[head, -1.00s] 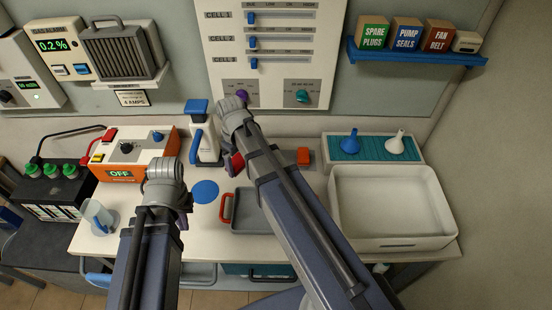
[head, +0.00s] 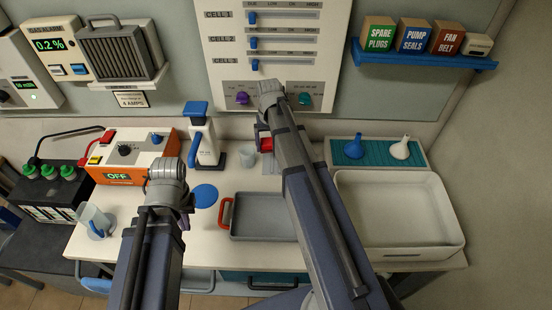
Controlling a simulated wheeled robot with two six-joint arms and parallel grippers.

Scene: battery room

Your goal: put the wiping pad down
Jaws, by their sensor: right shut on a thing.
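My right gripper (head: 263,130) is over the back middle of the bench, below the wall panel, mostly hidden by its own wrist. It is shut on a red thing with a dark edge, which looks like the wiping pad (head: 266,144). A pale grey mat or plate (head: 271,167) lies just in front of and below it. I cannot tell whether the pad touches the bench. My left gripper (head: 186,212) hangs over the bench's left part, beside a flat blue disc (head: 205,195). Its fingers are mostly hidden behind the wrist.
A grey tray with a red handle (head: 262,228) is at the front middle. A white basin (head: 398,245) fills the right side, with funnels on a teal rack (head: 378,153) behind.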

